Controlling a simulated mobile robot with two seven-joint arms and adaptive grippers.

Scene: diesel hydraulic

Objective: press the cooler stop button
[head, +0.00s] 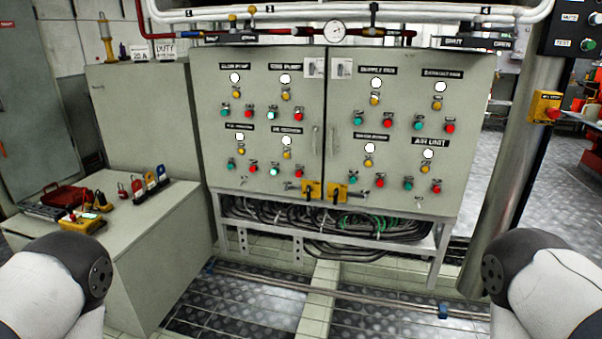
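A grey two-door control cabinet (340,145) stands ahead, both doors shut. Each door carries groups of a white lamp, a yellow lamp, a green button and a red button under a black label. Red buttons show on the left door (299,114) and the right door (387,122). One right-door label reads AIR UNIT (431,142), with a red button (437,189) below it. Most labels are too blurred to read surely, and I cannot tell which group is the cooler. Neither gripper is in view; only parts of my arms show at the lower left and lower right corners.
A bench (150,240) at left holds padlocks (150,180), a yellow device (82,222) and a red box (65,197). Pipes with a gauge (335,31) run above the cabinet. A column (510,160) with a yellow stop box (544,107) stands right.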

